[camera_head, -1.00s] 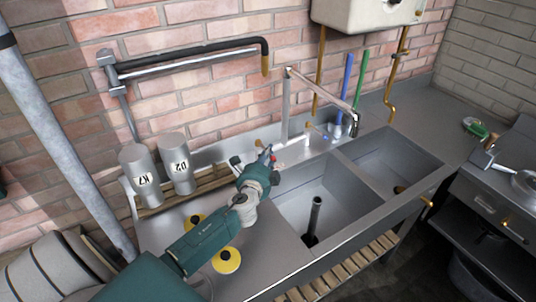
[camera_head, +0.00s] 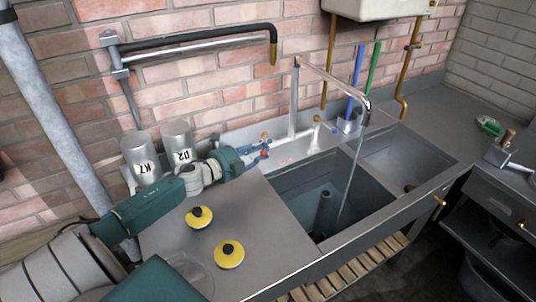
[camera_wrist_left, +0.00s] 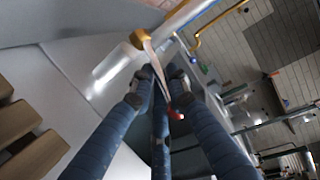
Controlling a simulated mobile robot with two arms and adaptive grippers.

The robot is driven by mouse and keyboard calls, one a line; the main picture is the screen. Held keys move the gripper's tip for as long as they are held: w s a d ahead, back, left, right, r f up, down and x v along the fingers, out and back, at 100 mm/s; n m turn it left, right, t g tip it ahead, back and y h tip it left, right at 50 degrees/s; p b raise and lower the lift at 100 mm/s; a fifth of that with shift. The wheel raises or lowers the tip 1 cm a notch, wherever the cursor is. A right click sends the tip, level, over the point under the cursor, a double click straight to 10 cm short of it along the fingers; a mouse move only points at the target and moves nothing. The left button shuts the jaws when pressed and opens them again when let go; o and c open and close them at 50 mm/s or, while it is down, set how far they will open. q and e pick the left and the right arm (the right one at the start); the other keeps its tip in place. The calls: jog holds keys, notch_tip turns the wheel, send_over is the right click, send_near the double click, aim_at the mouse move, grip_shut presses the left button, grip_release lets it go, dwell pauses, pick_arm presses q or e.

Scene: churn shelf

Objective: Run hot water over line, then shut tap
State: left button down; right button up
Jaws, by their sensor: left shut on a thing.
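My left gripper (camera_head: 262,152) is at the left tap behind the sink. In the left wrist view my fingers (camera_wrist_left: 165,95) are closed around the tap's pale lever (camera_wrist_left: 155,62), which has a red end (camera_wrist_left: 177,115) and a brass top (camera_wrist_left: 143,38). A second tap (camera_head: 315,131) stands to its right. A thin stream of water (camera_head: 351,175) falls from the chrome spout (camera_head: 335,80) into the left basin (camera_head: 295,190). That basin looks bluish inside, around an upright dark pipe (camera_head: 323,212). I cannot tell which thing is the line. My right gripper is out of view.
Metal churns marked K7 (camera_head: 139,165) and D2 (camera_head: 180,150) stand behind my left arm. The right basin (camera_head: 405,160) has no stream. Blue and green rods stand behind it.

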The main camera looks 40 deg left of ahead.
pick_arm(q)
jog(key=shift+s+a+r+m+h+b, duration=0.15)
jog(key=shift+a+m+h+b, duration=0.35)
jog(key=shift+h+b, duration=0.3)
jog(key=c, duration=1.7)
grip_release()
jog(key=shift+s, duration=0.1)
